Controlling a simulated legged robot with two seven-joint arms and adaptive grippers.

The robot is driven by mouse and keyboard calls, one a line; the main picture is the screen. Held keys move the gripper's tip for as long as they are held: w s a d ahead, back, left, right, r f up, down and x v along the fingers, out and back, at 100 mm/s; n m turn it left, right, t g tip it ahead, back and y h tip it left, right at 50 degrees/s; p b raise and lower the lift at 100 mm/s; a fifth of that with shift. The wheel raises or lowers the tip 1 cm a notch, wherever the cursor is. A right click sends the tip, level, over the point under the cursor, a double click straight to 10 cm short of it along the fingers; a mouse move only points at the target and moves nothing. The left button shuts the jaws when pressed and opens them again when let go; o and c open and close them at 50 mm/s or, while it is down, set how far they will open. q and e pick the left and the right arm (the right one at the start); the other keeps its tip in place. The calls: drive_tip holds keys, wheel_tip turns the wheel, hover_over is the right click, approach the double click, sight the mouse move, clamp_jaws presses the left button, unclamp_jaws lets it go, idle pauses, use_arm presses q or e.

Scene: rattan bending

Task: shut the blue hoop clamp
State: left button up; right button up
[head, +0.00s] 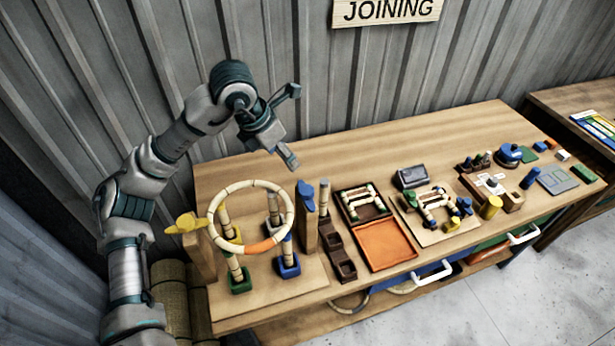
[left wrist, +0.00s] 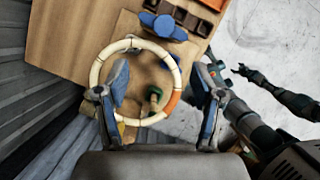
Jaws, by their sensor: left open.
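The blue hoop clamp (head: 306,196) sits on top of a wooden post (head: 308,232), just right of the segmented cane hoop (head: 226,190). In the left wrist view, the blue clamp (left wrist: 163,27) lies at the hoop's (left wrist: 96,72) far edge; I cannot tell if it overlaps the rim. The yellow clamp (head: 186,224) is on the left post, beside the hoop. My left gripper (head: 293,126) is open and empty, above and behind the blue clamp. Its fingers (left wrist: 160,86) also show in the left wrist view. My right gripper (left wrist: 244,72) appears small there, jaws unclear.
Under the hoop, several cane uprights stand in coloured sockets, including a green one (head: 239,283) and a blue one (head: 288,267). Brown bins (head: 341,262) and an orange tray (head: 385,245) lie to the right. A corrugated wall (head: 360,80) rises behind the bench.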

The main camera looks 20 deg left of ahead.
sight(306, 189)
use_arm(q)
drive_tip(key=x, duration=0.7)
drive_tip(key=p+x, duration=0.1)
drive_tip(key=x, duration=0.7)
drive_tip(key=shift+s+d+f, duration=0.1)
drive_tip(key=shift+s+d, duration=0.1)
drive_tip(key=shift+w+f, duration=0.1)
drive_tip(key=shift+f, duration=0.25)
drive_tip(key=shift+w+d+f, duration=0.15)
drive_tip(key=shift+d+f, duration=0.05)
drive_tip(key=shift+f, duration=0.1)
drive_tip(key=shift+d, duration=0.1)
drive_tip(key=c, duration=1.1)
drive_tip(key=shift+c, duration=0.2)
use_arm(e)
drive_tip(key=s, duration=0.1)
drive_tip(key=s+r, duration=0.1)
drive_tip(key=shift+s+d, duration=0.15)
drive_tip(key=shift+s, duration=0.25)
